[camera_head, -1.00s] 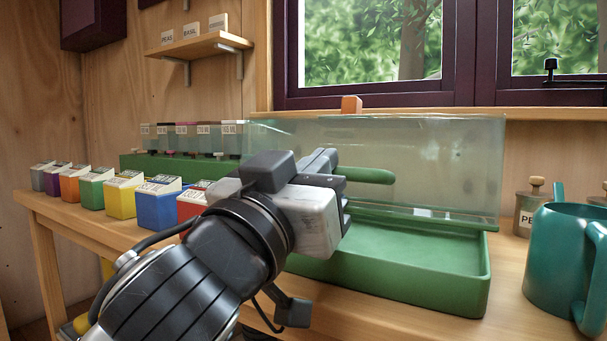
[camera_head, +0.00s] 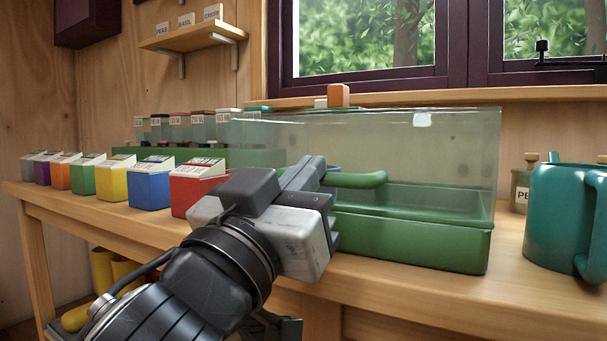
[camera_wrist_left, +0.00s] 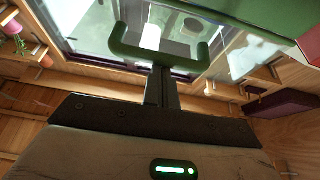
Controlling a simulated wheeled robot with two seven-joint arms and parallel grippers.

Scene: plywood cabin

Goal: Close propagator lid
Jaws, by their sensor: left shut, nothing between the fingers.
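The propagator has a green tray (camera_head: 410,245) on the bench and a clear lid (camera_head: 440,150) with a green bar handle (camera_head: 358,180). The lid's clear face stands above the tray, and the tray's inside shows through its lower part. I cannot tell whether the lid rests on the rim all round. My left gripper (camera_head: 318,168) is shut and empty at the left end of the handle, hiding the tray's left part. In the left wrist view, the shut fingers (camera_wrist_left: 162,75) point at the middle of the U-shaped handle (camera_wrist_left: 125,42); contact is unclear. My right gripper is out of view.
A teal watering can (camera_head: 565,220) stands close on the right, with a small labelled jar (camera_head: 521,190) behind it. Several coloured boxes, including a red one (camera_head: 195,190), line the bench at left. An orange block (camera_head: 339,95) sits on the sill behind.

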